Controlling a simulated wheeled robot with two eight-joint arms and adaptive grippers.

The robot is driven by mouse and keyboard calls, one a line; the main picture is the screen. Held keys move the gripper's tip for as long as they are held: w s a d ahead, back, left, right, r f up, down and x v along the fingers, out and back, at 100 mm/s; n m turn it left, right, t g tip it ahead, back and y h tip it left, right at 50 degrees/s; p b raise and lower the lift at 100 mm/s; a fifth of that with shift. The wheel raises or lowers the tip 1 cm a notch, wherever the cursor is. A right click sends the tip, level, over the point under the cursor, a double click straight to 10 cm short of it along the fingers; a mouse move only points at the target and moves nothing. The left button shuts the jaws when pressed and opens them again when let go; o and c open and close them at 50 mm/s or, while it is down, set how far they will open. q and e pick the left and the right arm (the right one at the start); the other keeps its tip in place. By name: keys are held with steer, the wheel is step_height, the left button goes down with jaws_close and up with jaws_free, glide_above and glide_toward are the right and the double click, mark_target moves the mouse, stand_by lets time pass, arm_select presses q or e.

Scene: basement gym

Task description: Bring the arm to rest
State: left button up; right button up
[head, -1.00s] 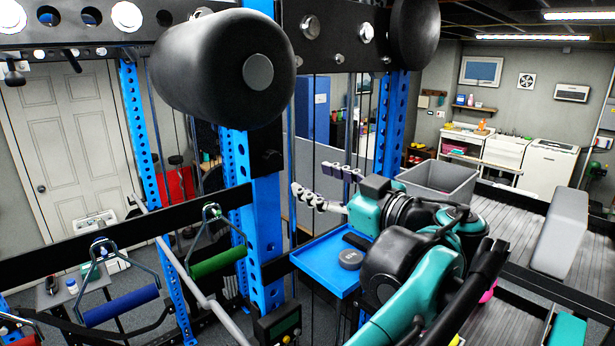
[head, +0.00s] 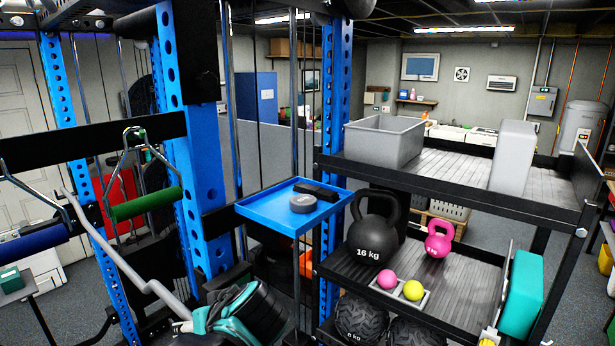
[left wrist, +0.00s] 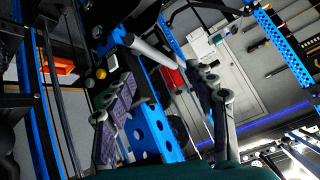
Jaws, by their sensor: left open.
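My left gripper (left wrist: 163,108) shows in the left wrist view with its two grey, padded fingers spread apart. Nothing is between them. Behind the fingers are blue rack uprights (left wrist: 157,128), a grey bar (left wrist: 152,51) and the floor; I cannot tell the exact distance to them. In the head view only a teal and black part of my arm shows at the bottom left of centre, low beside the rack. The gripper's fingers are out of sight there. My right gripper is in neither view.
A blue tray (head: 262,207) on the rack holds a grey disc (head: 303,203) and a black block (head: 315,190). To the right, a shelf (head: 450,272) carries a 16 kg black kettlebell (head: 374,235), a pink kettlebell (head: 439,243) and small balls. A grey bin (head: 384,143) stands above.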

arm_select(q)
steer(key=s+f+m+h+b, duration=0.1)
steer(key=f+b, duration=0.4)
steer(key=f, duration=0.7)
steer(key=s+d+f+m+h+b, duration=0.1)
steer(key=s+f+b, duration=0.5)
steer(key=f, duration=0.6)
steer(key=s+d+f+m+h+b, duration=0.1)
steer(key=s+f+m+h+b, duration=0.2)
steer(key=f, duration=0.9)
steer(key=h+b, duration=0.2)
steer(key=shift+s+d+f+t+b, duration=0.15)
steer(key=shift+s+f+t+b, duration=0.05)
steer(key=shift+f+t+b, duration=0.15)
